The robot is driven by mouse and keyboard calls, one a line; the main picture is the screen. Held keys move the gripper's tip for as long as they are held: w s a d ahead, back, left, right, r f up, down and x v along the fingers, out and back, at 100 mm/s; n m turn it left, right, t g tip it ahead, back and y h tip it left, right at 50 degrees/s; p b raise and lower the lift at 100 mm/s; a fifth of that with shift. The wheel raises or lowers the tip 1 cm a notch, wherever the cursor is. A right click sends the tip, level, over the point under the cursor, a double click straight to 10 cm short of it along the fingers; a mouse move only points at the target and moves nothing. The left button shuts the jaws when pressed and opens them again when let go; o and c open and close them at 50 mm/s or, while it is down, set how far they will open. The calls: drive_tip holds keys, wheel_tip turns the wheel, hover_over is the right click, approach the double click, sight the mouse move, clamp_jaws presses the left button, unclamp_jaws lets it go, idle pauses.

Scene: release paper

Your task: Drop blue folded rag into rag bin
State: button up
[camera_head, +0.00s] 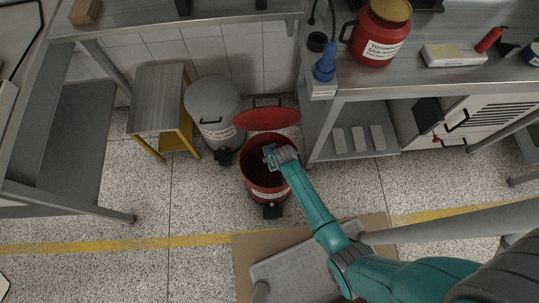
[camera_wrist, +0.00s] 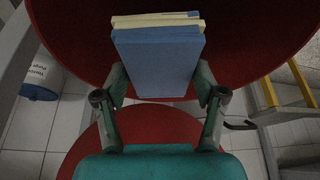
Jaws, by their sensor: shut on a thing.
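The blue folded rag (camera_wrist: 155,58) is a flat block with cream layers along one edge. My gripper (camera_wrist: 160,84) is shut on it, one finger on each side. In the head view, my gripper (camera_head: 271,153) is over the open mouth of the red rag bin (camera_head: 257,183), with a small bit of the blue rag (camera_head: 268,149) showing at its tip. The bin's red lid (camera_head: 267,118) stands open behind the mouth. Large red surfaces surround the rag in the wrist view. How deep the rag sits in the mouth is hard to tell.
A grey lidded bin (camera_head: 213,104) stands left of the red bin, beside a metal-topped stool (camera_head: 157,98) with yellow legs. A bench (camera_head: 420,78) stands at the right, bearing a red container (camera_head: 376,38). A cardboard sheet (camera_head: 243,262) lies on the floor in front.

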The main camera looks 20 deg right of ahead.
drive_tip(key=o, duration=1.1)
drive_tip(key=v, duration=1.2)
